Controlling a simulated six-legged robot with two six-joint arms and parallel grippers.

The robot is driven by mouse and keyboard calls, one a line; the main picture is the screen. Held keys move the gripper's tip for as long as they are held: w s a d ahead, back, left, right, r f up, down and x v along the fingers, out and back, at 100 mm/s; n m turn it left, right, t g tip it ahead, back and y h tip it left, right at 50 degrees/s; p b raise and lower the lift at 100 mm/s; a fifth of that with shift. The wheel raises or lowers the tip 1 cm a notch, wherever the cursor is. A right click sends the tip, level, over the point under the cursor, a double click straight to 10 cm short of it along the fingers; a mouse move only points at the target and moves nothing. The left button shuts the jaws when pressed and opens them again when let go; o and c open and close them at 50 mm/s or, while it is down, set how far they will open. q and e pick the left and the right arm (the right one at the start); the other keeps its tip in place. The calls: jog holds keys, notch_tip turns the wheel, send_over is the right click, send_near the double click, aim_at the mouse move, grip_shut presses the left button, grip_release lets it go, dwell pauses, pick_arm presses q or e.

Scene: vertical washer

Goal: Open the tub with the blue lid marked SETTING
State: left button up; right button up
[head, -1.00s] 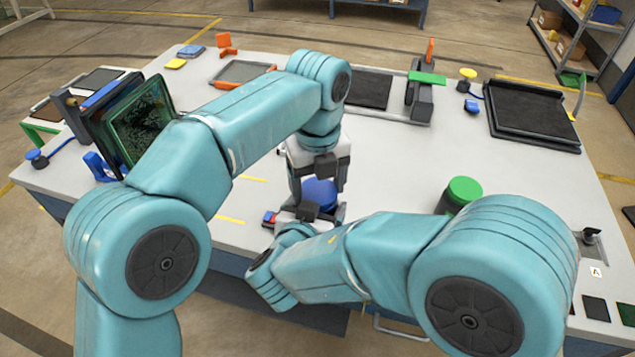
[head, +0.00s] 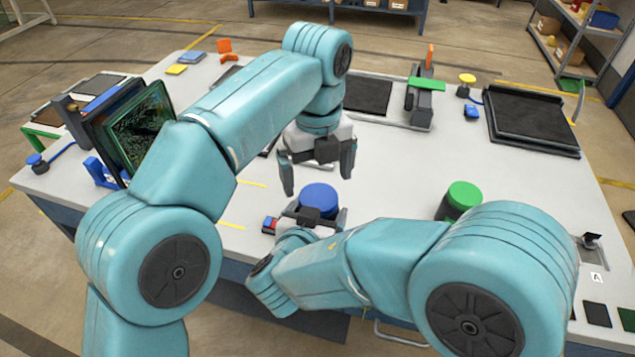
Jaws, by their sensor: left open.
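The blue lid (head: 319,197) is on top of a tub near the table's front edge. The tub's body is mostly hidden by my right gripper, and no marking on the lid is readable. My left gripper (head: 317,184) is open and empty, its fingers pointing down above and slightly behind the lid. My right gripper (head: 306,222) is low at the tub's front, with a finger to each side; its grip on the tub is hidden.
A tub with a green lid (head: 464,195) stands to the right. A framed screen (head: 145,130) stands at the left. A black tray (head: 530,118) lies at the back right. The table between the blue and green lids is clear.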

aim_at(319, 197)
pick_arm(q)
jog(key=shift+s+a+r+m, duration=0.2)
jog(key=shift+r+m, duration=0.15)
jog(key=shift+m, duration=0.15)
notch_tip(319, 197, up, 3)
jog(key=shift+w+a+f+m, duration=0.1)
jog(key=shift+a+f+m, duration=0.1)
jog(key=shift+m, duration=0.7)
jog(key=shift+d+r, duration=0.2)
jog(key=shift+r, duration=0.05)
jog(key=shift+w+d+f, duration=0.15)
jog(key=shift+d+f, duration=0.05)
jog(key=shift+d, duration=0.1)
jog(key=shift+f, duration=0.35)
notch_tip(319, 197, down, 7)
jog(key=shift+f, duration=0.1)
